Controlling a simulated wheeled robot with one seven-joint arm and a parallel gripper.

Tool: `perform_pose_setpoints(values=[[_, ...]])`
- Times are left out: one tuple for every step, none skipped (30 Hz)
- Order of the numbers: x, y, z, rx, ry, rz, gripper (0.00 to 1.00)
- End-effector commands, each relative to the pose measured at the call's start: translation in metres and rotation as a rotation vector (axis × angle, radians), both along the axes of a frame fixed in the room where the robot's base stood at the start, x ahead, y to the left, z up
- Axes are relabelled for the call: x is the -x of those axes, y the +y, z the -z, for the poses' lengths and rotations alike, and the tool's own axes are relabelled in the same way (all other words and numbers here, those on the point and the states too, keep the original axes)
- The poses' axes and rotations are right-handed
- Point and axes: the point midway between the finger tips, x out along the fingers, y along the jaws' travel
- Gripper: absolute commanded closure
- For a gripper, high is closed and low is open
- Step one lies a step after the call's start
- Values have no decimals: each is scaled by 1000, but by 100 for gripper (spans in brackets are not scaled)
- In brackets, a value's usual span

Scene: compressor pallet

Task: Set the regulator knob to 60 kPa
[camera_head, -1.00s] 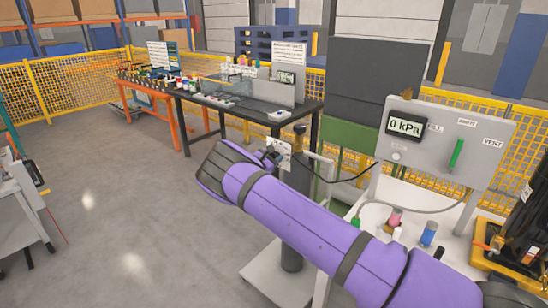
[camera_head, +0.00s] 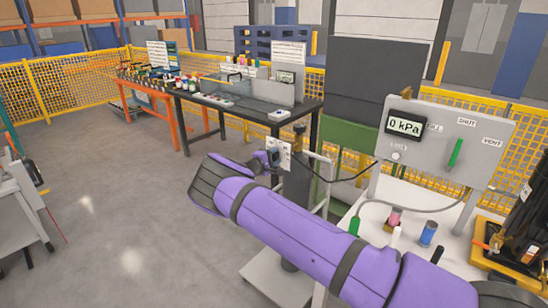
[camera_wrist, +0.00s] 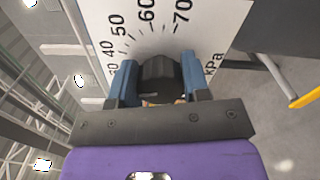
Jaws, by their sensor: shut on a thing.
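The black regulator knob (camera_wrist: 160,72) shows in the wrist view, in front of a white dial plate (camera_wrist: 205,25) marked 40, 50, 60, 70 and kPa. My gripper (camera_wrist: 158,85) has its two blue fingers on either side of the knob and is shut on it. The knob's pointer is hidden, so its setting cannot be read. In the head view the white plate (camera_head: 279,153) shows small on a post, with my gripper (camera_head: 268,158) at it.
The grey panel (camera_head: 478,135) carries a green lever (camera_head: 455,154) near the SHUT label. A white bench (camera_head: 375,215) holds small coloured bottles at right. A black cable runs from the plate to the panel. Open floor (camera_head: 110,210) lies left.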

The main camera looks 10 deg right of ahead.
Motion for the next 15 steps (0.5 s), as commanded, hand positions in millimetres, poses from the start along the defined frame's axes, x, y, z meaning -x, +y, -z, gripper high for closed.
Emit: perform_pose_setpoints(values=[[1, 1, 1, -25, -35, -1, 80], [1, 1, 2, -42, -57, -1, 80], [1, 1, 2, -64, -88, -1, 80], [1, 1, 2, -81, -111, -1, 80], [1, 1, 2, -98, -134, -1, 80], [1, 1, 2, -120, -165, -1, 80], [1, 1, 2, -137, -188, -1, 80], [1, 1, 2, -154, -211, -1, 80], [1, 1, 2, -176, -242, 0, 80], [1, 1, 2, -192, -265, 0, 80], [1, 0, 2, -209, -288, 0, 80], [1, 0, 3, -231, -318, 0, 80], [1, 0, 3, -249, -341, 0, 80], [1, 1, 4, -266, -364, 0, 80], [1, 1, 3, -288, -395, -1, 80]])
